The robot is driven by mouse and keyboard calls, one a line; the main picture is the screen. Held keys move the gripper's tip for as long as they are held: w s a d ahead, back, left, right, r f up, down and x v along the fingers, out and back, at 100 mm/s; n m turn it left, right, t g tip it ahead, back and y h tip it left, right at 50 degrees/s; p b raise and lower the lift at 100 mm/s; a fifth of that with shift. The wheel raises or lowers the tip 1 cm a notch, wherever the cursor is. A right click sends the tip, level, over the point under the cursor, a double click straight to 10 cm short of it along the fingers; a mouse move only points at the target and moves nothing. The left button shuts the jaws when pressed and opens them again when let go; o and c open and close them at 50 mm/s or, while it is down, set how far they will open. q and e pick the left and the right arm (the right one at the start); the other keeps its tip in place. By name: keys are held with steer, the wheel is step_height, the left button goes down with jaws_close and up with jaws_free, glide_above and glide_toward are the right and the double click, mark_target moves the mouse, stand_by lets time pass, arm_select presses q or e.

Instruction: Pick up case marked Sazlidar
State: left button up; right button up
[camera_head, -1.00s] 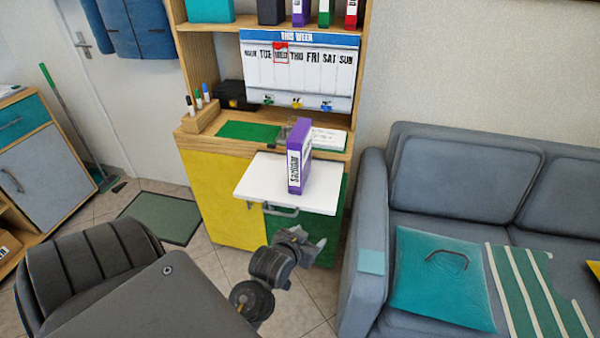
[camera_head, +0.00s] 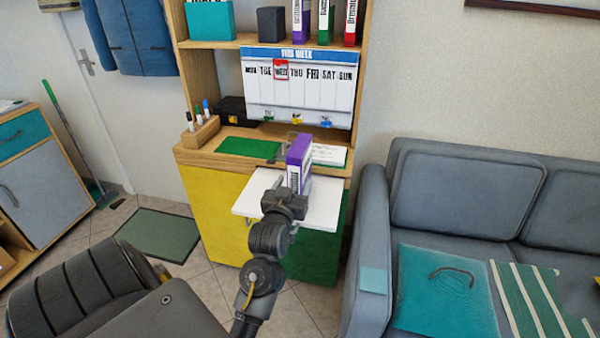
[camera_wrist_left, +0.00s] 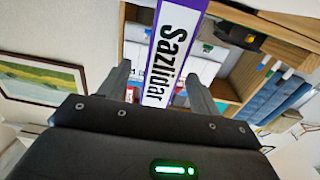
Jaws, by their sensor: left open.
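The purple case marked Sazlidar (camera_head: 300,152) stands upright on the white pull-out board (camera_head: 322,205) of the cabinet. Its white label with black letters faces the left wrist camera, where the case (camera_wrist_left: 172,50) shows between my two fingers. My left gripper (camera_head: 288,196) is in front of the case and hides its lower part in the head view. In the left wrist view the gripper (camera_wrist_left: 158,82) is open, with a finger on each side of the case and gaps showing. I cannot tell how far the fingertips reach along it. My right gripper is not in view.
Behind the case are a green mat (camera_head: 250,147), a pen holder (camera_head: 202,132) and a weekly planner (camera_head: 300,90). More cases stand on the upper shelf (camera_head: 265,43). A grey sofa (camera_head: 465,200) is on the right and a dark chair (camera_head: 75,290) at lower left.

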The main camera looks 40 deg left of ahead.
arm_select(q)
steer(key=shift+x, duration=2.85)
steer(key=shift+a+r, duration=0.1)
steer(key=shift+r, duration=0.1)
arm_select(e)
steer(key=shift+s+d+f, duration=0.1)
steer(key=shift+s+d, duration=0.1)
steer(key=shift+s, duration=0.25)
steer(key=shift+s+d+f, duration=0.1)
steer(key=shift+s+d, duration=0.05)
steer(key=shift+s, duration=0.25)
arm_select(q)
steer(key=shift+c, duration=0.3)
steer(key=c, duration=1.2)
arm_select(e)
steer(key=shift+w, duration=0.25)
